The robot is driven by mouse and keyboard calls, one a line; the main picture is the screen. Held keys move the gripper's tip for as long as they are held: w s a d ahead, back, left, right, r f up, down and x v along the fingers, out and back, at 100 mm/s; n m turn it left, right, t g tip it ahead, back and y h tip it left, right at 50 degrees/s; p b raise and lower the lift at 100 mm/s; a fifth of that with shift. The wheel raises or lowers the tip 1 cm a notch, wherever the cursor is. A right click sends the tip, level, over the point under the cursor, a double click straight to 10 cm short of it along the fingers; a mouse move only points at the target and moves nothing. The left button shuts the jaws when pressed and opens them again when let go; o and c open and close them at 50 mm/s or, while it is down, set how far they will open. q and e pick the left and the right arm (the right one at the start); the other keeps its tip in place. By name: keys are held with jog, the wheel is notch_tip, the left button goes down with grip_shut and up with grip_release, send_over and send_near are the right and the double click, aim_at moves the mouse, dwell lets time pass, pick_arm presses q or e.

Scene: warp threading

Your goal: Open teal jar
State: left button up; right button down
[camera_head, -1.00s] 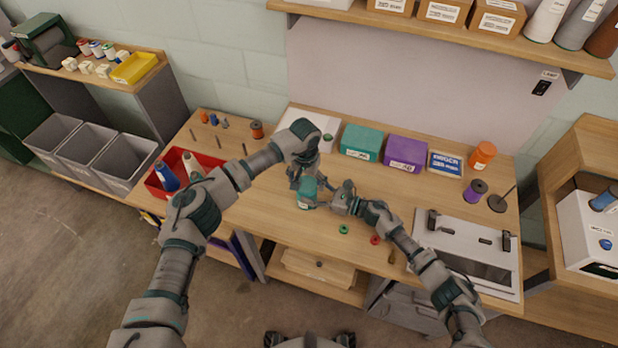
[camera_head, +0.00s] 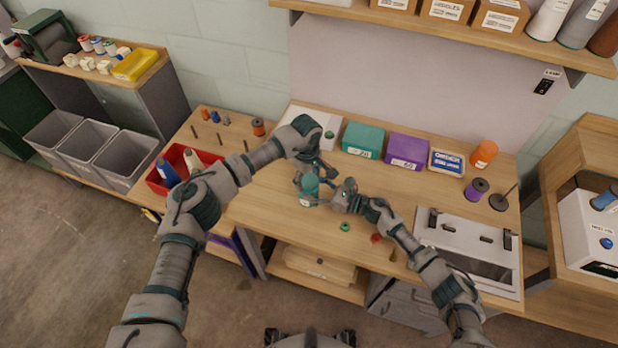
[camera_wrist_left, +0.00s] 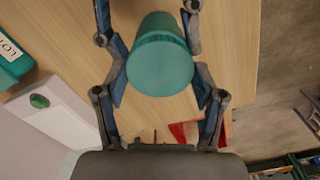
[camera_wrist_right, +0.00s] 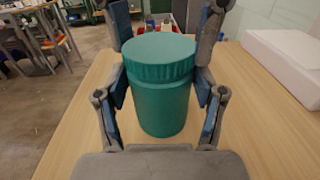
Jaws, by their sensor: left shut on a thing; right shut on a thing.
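The teal jar (camera_head: 309,187) stands over the middle of the workbench, between my two grippers. Its round teal lid (camera_wrist_left: 160,66) is on it; the lid and the jar body (camera_wrist_right: 160,106) also show in the right wrist view. My left gripper (camera_head: 308,174) comes from above, shut on the lid, with a blue pad at each side in the left wrist view. My right gripper (camera_head: 328,196) comes from the right side, shut on the jar body, with fingers on both sides in the right wrist view. The jar's contents are hidden.
Behind stand a teal box (camera_head: 362,140), a purple box (camera_head: 407,151) and an orange bottle (camera_head: 484,154). A green ring (camera_head: 345,227) and a red ring (camera_head: 376,238) lie near the front edge. A red tray (camera_head: 154,183) is at left, a white-topped unit (camera_head: 450,238) at right.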

pick_arm(q)
jog(key=n, duration=0.5)
jog(key=shift+w+a+n, duration=0.1)
jog(key=shift+a+n, duration=0.05)
jog(key=shift+n, duration=0.15)
pick_arm(e)
jog(key=shift+s+a, duration=0.1)
pick_arm(q)
jog(key=n, duration=1.5)
jog(key=shift+r, duration=0.1)
jog(key=n, duration=0.5)
jog(key=shift+a+n, duration=0.1)
jog(key=shift+n, duration=0.2)
jog(key=n, duration=1.5)
pick_arm(e)
jog(key=shift+d, duration=0.25)
